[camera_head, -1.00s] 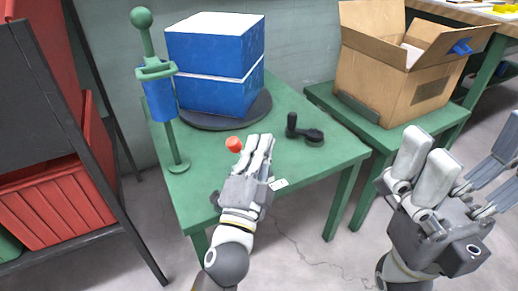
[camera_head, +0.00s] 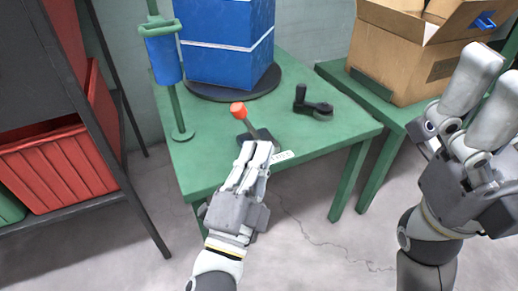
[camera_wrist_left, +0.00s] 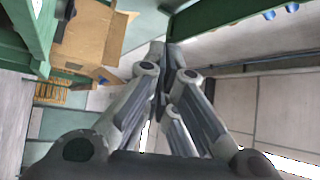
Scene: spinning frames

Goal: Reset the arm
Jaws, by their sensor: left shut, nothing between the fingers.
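My left gripper (camera_head: 259,149) is shut and empty. In the head view it is at the front edge of the green table (camera_head: 315,147), just in front of a lever with a red knob (camera_head: 238,110). I cannot tell whether the fingertips touch the lever's base. In the left wrist view its closed fingers (camera_wrist_left: 163,55) fill the middle, with nothing between them. My right gripper (camera_head: 480,70) is at the right, with one pair of its fingers showing and the rest cut off by the picture edge.
A blue box (camera_head: 228,45) stands on a dark round turntable (camera_head: 266,84). A green post with a blue roll (camera_head: 164,60) is at the left. A cardboard box (camera_head: 400,58) sits on another green table.

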